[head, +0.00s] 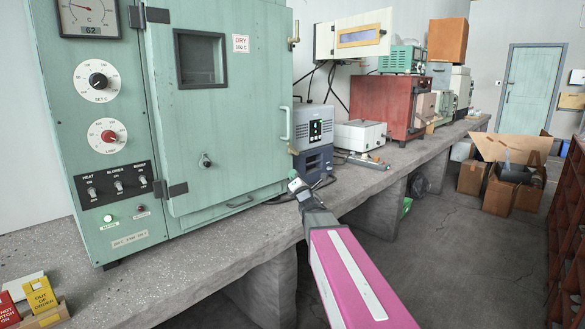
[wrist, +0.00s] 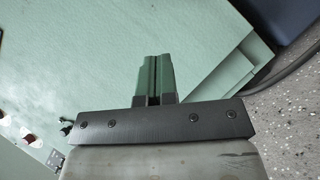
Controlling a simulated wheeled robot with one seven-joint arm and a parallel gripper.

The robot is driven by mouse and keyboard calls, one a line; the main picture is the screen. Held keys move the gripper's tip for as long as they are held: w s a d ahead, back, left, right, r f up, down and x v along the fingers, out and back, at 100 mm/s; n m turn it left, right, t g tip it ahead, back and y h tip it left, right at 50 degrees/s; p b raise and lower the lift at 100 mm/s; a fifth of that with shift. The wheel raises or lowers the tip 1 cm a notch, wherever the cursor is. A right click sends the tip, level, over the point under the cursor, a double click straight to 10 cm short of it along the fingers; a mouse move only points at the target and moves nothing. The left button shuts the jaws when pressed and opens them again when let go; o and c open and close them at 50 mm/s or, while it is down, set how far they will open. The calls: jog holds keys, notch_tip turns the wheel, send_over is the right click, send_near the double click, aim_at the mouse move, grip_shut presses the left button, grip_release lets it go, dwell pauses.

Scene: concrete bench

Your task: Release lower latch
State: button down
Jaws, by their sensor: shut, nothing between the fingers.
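The pale green oven (head: 220,120) stands on the bench with its door (head: 190,140) shut. An upper latch (head: 294,36) shows at the door's right edge, above a bar handle (head: 285,123). My gripper (head: 296,183) is at the lower right edge of the door, and its tip covers the place where a lower latch could be. I cannot make out the lower latch itself. In the wrist view my gripper's green fingers (wrist: 155,78) are shut together and empty, in front of the green oven panel (wrist: 100,50). Whether they touch it, I cannot tell.
A grey-blue device (head: 313,130) stands on the concrete bench (head: 190,270) just right of the oven, close to my gripper. A white box (head: 360,135) and a red cabinet (head: 385,103) stand farther back. The floor (head: 450,250) to the right is open.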

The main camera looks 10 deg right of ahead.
jog(key=d+r+x, duration=0.1)
jog(key=d+x, duration=0.1)
jog(key=x, duration=0.9)
jog(key=shift+w+r, duration=0.15)
jog(key=shift+r, duration=0.3)
